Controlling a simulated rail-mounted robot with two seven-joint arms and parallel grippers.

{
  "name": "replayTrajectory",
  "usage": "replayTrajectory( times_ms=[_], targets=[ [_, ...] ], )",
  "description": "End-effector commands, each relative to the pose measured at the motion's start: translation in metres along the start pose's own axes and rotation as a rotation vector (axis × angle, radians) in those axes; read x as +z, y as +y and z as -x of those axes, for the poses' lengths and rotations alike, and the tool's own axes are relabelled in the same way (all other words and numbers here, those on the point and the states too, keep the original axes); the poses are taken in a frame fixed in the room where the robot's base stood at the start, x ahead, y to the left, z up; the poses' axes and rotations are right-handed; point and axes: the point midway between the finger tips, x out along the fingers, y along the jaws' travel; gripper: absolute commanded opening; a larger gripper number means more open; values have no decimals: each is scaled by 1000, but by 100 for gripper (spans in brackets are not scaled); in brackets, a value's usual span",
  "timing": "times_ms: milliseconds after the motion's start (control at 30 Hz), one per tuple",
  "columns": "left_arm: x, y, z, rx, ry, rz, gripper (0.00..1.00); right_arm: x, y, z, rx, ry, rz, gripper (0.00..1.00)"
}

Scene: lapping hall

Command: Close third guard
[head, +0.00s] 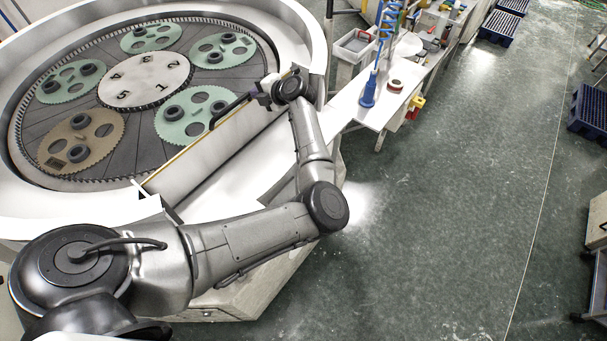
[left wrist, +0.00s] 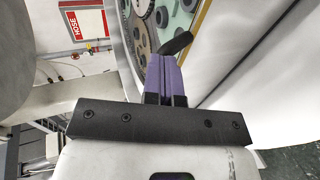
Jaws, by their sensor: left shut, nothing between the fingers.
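A white guard panel (head: 215,151) with a yellow upper edge stands along the near right side of the round lapping machine. A black bar handle (head: 230,110) sits on its upper edge. My left gripper (head: 260,91) is at the right end of this handle, close to the panel's upper edge. In the left wrist view its purple fingers (left wrist: 164,68) are shut with nothing between them. The black handle (left wrist: 177,43) shows just beyond the fingertips; I cannot tell if they touch. My right gripper is not in view.
The lapping plate holds several green carriers (head: 223,50), one brown carrier (head: 82,142) and a white numbered centre disc (head: 145,80). A white bench (head: 375,105) with a blue nozzle (head: 368,92) stands to the right of the machine. The green floor (head: 450,190) at right is mostly clear.

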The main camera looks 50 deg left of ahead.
Motion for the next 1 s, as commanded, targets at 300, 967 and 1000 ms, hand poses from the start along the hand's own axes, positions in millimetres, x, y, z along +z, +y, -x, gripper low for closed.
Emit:
replayTrajectory(
  times_ms=[300,967,1000],
  targets=[
    [-1,-1,7,0,2,-1,0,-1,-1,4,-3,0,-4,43],
    [0,-9,125,-3,-3,-1,0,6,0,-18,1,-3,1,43],
    [0,-9,129,-3,-3,-1,0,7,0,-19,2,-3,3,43]
  ],
)
